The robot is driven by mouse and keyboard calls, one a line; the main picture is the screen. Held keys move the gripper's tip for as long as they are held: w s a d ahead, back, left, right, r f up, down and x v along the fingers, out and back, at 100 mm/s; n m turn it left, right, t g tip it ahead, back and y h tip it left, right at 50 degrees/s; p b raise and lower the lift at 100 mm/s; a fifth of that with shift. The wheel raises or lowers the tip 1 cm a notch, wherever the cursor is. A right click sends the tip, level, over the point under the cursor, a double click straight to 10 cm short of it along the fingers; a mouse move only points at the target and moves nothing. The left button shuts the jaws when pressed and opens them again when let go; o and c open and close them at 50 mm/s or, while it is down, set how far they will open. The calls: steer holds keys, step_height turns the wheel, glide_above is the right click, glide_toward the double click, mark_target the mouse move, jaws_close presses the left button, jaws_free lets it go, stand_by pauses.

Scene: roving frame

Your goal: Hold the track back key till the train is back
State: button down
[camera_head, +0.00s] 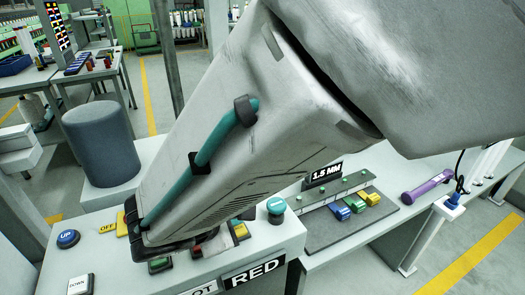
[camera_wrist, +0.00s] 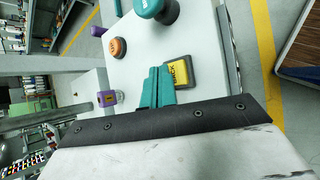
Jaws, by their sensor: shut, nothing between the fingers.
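My gripper (camera_wrist: 157,88) is shut and empty in the wrist view, its teal fingertips close together above a pale panel. A yellow key with a dark frame (camera_wrist: 180,73) lies right beside the fingertips; its lettering is too blurred to read. I cannot tell whether the fingers touch the panel. In the head view my arm hides the fingertips and much of the panel (camera_head: 225,262). A yellow key (camera_head: 240,231) and a green key (camera_head: 160,265) show at the arm's lower edge. I cannot make out a train or a track back key for certain.
The panel also bears a blue UP button (camera_head: 68,239), a white DOWN key (camera_head: 80,285) and a teal button (camera_head: 276,206). An orange button (camera_wrist: 118,47) and a purple piece (camera_wrist: 107,98) show in the wrist view.

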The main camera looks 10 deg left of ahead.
steer(key=shift+f, duration=0.1)
stand_by(0.7)
steer(key=shift+f, duration=0.35)
